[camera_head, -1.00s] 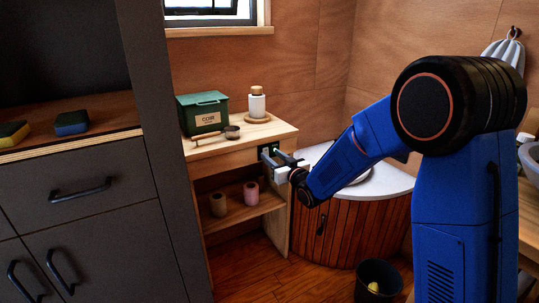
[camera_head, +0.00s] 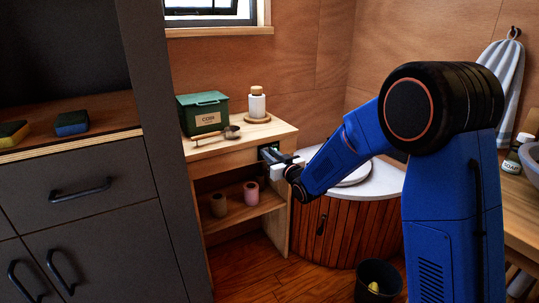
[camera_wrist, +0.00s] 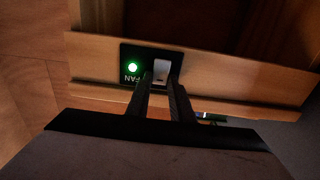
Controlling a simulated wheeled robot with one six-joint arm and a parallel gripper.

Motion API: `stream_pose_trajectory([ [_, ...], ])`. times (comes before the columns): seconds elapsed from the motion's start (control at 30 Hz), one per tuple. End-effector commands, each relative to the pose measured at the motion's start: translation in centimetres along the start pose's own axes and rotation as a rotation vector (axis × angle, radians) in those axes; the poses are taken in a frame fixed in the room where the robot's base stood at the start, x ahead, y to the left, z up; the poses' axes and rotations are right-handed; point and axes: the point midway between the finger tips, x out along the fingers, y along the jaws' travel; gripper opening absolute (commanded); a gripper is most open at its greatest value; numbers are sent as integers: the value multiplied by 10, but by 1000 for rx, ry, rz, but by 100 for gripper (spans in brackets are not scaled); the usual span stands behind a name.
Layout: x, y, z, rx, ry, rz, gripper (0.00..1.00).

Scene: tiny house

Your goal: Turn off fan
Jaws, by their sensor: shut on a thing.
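The fan switch panel (camera_wrist: 136,68) is a small dark plate on the wooden front of the shelf unit. In the wrist view it bears the word FAN, a lit green light (camera_wrist: 132,67) and a white switch (camera_wrist: 162,69). My gripper (camera_wrist: 162,82) has its two dark fingers at the panel, one on each side of the switch, shut on it. In the head view my gripper (camera_head: 270,160) reaches the right part of the shelf front, and the fingers hide most of the panel there. No fan itself is visible.
The shelf top holds a green box (camera_head: 203,113), a small metal scoop (camera_head: 231,132) and a white bottle (camera_head: 257,103). Two rolls stand on the shelf below. A curved wooden cabinet (camera_head: 345,230) is at the right, with a dark bin (camera_head: 378,281) before it.

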Motion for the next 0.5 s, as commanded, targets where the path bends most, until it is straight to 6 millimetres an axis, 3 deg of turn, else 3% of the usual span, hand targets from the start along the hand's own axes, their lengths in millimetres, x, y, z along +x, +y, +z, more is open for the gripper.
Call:
stream_pose_trajectory([
  [0.5, -1, 0, 10, 1, 240, 0, 0],
])
